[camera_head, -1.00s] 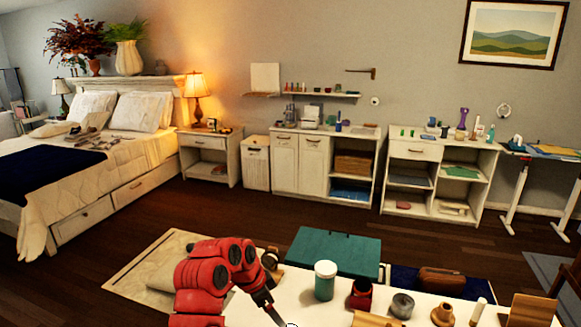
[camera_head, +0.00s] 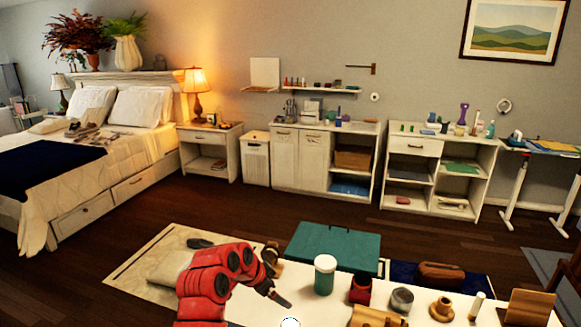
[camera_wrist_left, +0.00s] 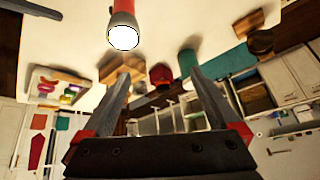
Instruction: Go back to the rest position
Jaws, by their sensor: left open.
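My left arm is red and comes in from the bottom of the head view. My right gripper is not in view.
Near the arm on the white table stand a dark red jar (camera_head: 360,288), a grey round container (camera_head: 401,299), a wooden cup (camera_head: 442,308) and a wooden block (camera_head: 530,307). A teal box (camera_head: 332,247) lies behind.

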